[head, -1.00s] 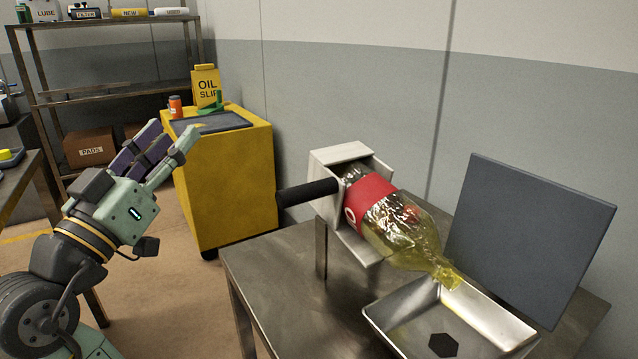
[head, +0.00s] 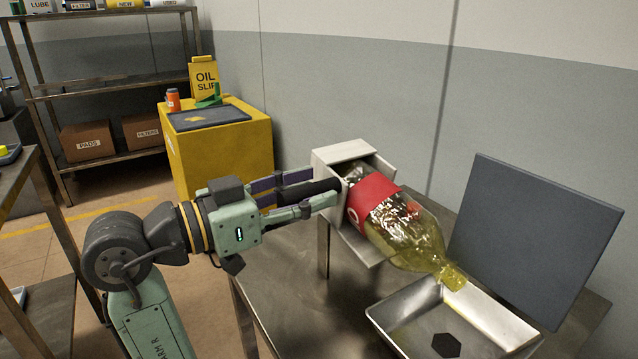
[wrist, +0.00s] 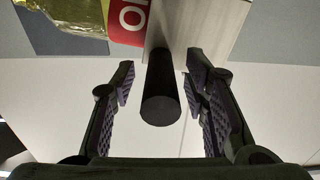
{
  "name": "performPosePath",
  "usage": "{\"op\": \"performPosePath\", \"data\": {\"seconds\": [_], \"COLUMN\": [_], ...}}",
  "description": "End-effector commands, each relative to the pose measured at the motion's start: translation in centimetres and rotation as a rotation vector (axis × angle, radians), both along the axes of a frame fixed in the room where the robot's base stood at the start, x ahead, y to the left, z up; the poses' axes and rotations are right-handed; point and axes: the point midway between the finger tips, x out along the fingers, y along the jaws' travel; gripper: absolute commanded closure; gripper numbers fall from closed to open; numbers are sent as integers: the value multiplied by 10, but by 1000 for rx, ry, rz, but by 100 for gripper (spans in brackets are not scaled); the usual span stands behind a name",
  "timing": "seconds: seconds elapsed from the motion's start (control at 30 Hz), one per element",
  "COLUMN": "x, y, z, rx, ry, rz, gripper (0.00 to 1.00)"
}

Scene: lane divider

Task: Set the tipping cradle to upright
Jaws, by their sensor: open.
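The tipping cradle (head: 345,153) is a pale box-like holder on a post on the metal table. It is tilted to the right and holds a yellow, clear bottle (head: 402,228) with a red label, neck down over a tray. A black handle (head: 298,193) sticks out from the cradle's left side. My gripper (head: 318,190) is open around the handle, one finger on each side. In the wrist view the handle (wrist: 161,95) lies between the two open fingers (wrist: 160,88), with gaps on both sides.
A metal tray (head: 395,316) with a black hexagon (head: 446,345) in it sits below the bottle's neck. A dark upright panel (head: 535,240) stands behind the tray. A yellow cabinet (head: 222,160) stands at the back left. The table's front left is bare.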

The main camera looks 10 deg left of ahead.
Motion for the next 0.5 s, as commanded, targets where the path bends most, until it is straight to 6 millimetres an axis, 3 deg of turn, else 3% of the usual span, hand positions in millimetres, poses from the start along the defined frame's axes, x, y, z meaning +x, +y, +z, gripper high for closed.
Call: {"op": "performPosePath", "data": {"seconds": [0.2,0.5], "x": [14,15], "y": [-14,-15], "z": [0,0], "rx": [0,0], "ry": [0,0], "rz": [-1,1], "gripper": [59,59]}}
